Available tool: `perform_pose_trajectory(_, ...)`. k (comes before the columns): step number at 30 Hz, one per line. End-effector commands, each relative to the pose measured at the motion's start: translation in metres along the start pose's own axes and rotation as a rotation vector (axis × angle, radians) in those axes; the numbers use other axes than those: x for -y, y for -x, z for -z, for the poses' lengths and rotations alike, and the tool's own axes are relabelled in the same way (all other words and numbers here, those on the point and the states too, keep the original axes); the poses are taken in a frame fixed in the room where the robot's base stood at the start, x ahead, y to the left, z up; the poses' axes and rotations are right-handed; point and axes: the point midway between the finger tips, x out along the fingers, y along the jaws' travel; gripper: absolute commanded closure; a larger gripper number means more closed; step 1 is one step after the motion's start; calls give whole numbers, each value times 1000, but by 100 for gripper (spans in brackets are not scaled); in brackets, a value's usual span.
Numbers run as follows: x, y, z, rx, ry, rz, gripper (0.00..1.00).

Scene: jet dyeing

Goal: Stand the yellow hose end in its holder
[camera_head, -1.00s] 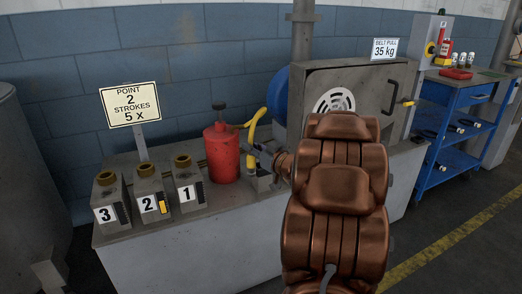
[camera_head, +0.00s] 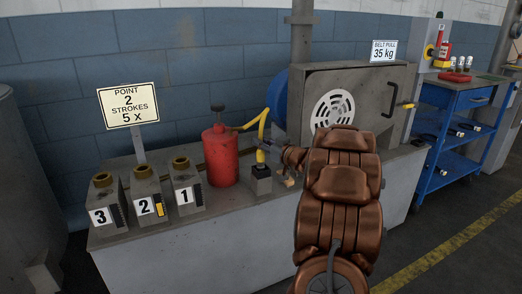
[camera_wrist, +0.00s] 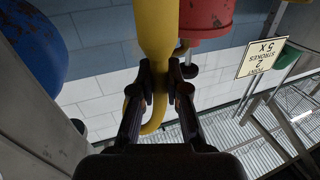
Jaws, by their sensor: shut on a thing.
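The yellow hose end (camera_head: 260,155) is upright directly above the small grey block holder (camera_head: 261,185) beside the red pump can (camera_head: 221,155). I cannot tell whether its lower tip is inside the holder or just over it. My gripper (camera_head: 263,143) is shut on the hose end from the right. In the wrist view my gripper (camera_wrist: 160,85) has both fingers against the thick yellow hose end (camera_wrist: 155,30). The holder is not clearly visible in the wrist view.
Three grey blocks (camera_head: 145,205) numbered 3, 2 and 1 stand left of the can on the grey bench. A sign (camera_head: 128,107) stands behind them. A grey guard housing (camera_head: 350,90) is behind my arm. A blue trolley (camera_head: 450,130) stands at right.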

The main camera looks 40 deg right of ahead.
Motion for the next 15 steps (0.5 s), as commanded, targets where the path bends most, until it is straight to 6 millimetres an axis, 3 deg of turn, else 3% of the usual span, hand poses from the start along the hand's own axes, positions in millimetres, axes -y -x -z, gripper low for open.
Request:
perform_pose_trajectory(1, 0, 0, -12, 0, -2, 0, 100)
perform_pose_trajectory(4, 0, 0, -21, 0, -1, 0, 100)
perform_pose_trajectory(15, 0, 0, -21, 0, 0, 0, 100)
